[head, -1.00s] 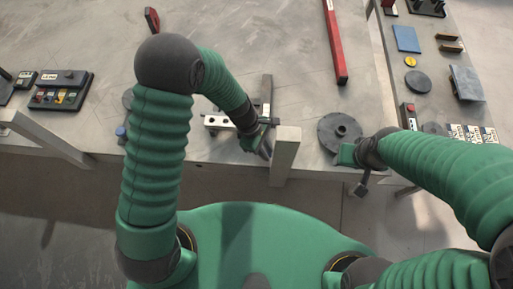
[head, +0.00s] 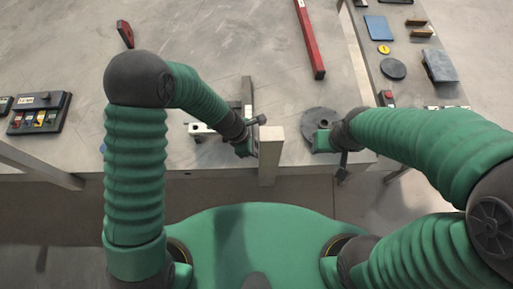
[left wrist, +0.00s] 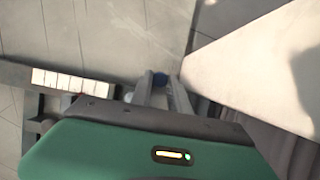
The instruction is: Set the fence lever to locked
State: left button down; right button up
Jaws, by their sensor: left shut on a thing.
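My left gripper (head: 244,148) is at the near edge of the table, just left of a pale upright post (head: 270,150). It is shut on a small part that looks like the fence lever, mostly hidden by the gripper. A dark rod end (head: 259,119) and a thin grey upright bar (head: 247,92) show beside the gripper. The lever's setting cannot be read. My right gripper (head: 322,141) is by a dark round disc (head: 318,118); its fingers are unclear.
A red bar (head: 310,40) lies at the back, and a red and black piece (head: 125,33) at the far left. A switch panel (head: 40,113) sits at the left. A side table holds a blue plate (head: 380,28) and other parts.

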pick_arm(q)
jog(key=shift+w, duration=0.2)
jog(key=c, duration=1.3)
grip_release()
jog(key=shift+o, duration=0.2)
jog(key=shift+s, duration=0.1)
jog(key=shift+a+r, duration=0.1)
jog(key=p+v, duration=0.2)
jog(key=v, duration=1.4)
jog(key=shift+a+r, duration=0.2)
jog(key=shift+r, duration=0.05)
pick_arm(e)
jog(key=shift+w+v, duration=0.25)
jog(key=shift+v, duration=0.8)
jog(key=shift+r, duration=0.1)
jog(key=shift+c, duration=0.4)
